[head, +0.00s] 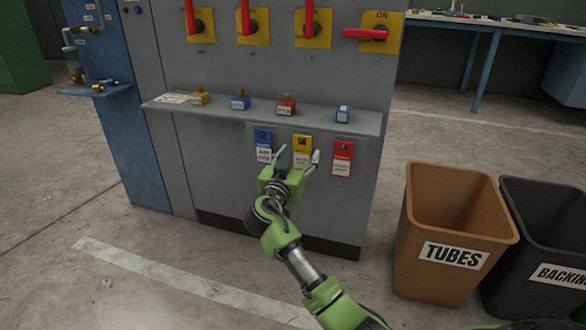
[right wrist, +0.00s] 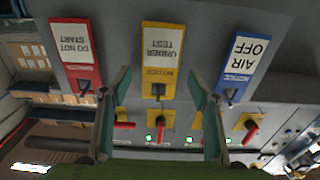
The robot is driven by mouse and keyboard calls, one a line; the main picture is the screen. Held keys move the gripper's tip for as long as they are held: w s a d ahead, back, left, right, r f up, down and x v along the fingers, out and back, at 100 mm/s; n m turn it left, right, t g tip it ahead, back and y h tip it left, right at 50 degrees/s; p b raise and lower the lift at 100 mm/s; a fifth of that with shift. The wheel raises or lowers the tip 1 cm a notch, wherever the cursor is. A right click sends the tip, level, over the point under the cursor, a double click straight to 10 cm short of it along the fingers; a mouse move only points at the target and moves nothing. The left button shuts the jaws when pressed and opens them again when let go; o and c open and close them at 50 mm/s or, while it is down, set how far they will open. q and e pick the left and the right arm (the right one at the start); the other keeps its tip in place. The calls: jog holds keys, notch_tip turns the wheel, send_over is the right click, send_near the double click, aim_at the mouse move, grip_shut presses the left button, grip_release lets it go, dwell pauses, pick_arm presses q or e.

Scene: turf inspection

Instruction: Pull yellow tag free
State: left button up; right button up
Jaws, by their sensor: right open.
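The yellow tag (head: 302,146) hangs on the grey cabinet's front below its ledge, between a blue tag (head: 263,146) and a red tag (head: 342,158). In the right wrist view, which is upside down, the yellow tag (right wrist: 162,55) reads "UNDER TEST" and hangs whole in the middle. My right gripper (head: 299,157) is open in front of it, one finger on each side. My left gripper is out of view.
The cabinet's ledge (head: 210,110) carries several small padlock-like items above the tags. Red handles on yellow plates (head: 252,27) are higher up. A brown bin (head: 407,235) labelled TUBES and a black bin (head: 520,265) stand at right. The floor at left is clear.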

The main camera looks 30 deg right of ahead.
jog(key=shift+x, duration=0.85)
jog(key=shift+c, duration=0.5)
jog(key=c, duration=1.1)
jog(key=shift+c, duration=0.2)
jog(key=shift+r, duration=0.2)
jog(key=shift+r, duration=0.3)
jog(key=shift+s+a, duration=0.15)
jog(key=shift+a, duration=0.05)
jog(key=shift+v, duration=1.5)
jog(key=shift+s+a, duration=0.1)
jog(key=shift+s, duration=0.05)
